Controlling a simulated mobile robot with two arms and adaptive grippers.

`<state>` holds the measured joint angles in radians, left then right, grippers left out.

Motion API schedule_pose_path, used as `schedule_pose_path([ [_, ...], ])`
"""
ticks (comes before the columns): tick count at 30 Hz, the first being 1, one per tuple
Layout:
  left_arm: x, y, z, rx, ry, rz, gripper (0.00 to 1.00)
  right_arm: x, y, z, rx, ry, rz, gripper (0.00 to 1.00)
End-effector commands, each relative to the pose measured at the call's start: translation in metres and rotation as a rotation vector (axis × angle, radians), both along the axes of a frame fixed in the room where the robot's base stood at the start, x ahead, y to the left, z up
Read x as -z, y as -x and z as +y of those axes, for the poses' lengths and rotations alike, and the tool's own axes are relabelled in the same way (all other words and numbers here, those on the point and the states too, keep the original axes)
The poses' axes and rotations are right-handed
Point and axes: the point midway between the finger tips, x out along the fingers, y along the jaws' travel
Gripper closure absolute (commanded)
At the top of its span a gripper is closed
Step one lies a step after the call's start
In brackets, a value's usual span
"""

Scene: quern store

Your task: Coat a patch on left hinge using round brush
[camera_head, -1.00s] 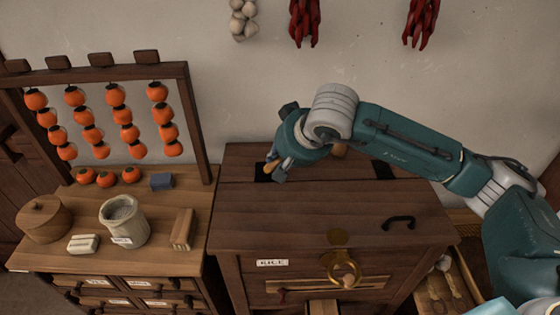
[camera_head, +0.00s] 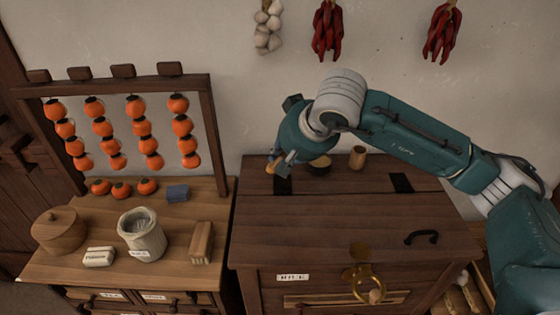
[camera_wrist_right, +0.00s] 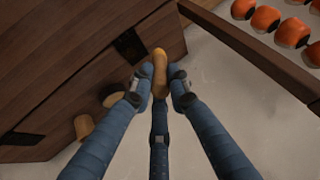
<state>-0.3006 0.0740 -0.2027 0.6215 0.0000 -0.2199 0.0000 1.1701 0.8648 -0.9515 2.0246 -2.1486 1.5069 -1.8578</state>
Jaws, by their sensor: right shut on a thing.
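The left hinge (camera_head: 283,185) is a dark plate at the back left of the wooden chest's lid. It also shows in the right wrist view (camera_wrist_right: 130,45). My right gripper (camera_head: 276,166) is just above and behind this hinge in the head view. In the right wrist view its fingers (camera_wrist_right: 155,88) are shut on a tan wooden piece (camera_wrist_right: 159,70), which looks like the round brush's handle. The bristles are hidden, so I cannot tell whether they touch the hinge. My left gripper is not in view.
A dark round pot (camera_head: 320,166) and a wooden cup (camera_head: 357,157) stand at the back of the chest (camera_head: 330,225), near a second dark hinge (camera_head: 401,183). A rack of orange fruit (camera_head: 212,130) stands left. The lid's front is mostly clear.

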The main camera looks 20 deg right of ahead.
Motion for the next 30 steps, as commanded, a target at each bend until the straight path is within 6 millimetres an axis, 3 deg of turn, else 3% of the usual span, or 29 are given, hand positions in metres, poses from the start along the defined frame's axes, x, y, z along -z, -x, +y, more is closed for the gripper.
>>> schedule_pose_path([
  [10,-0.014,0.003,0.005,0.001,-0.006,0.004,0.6,-0.03,0.003,-0.004,0.004,0.0,-0.001,1.0],
  [30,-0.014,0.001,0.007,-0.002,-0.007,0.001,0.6,-0.031,0.003,-0.004,0.004,0.001,0.0,1.0],
])
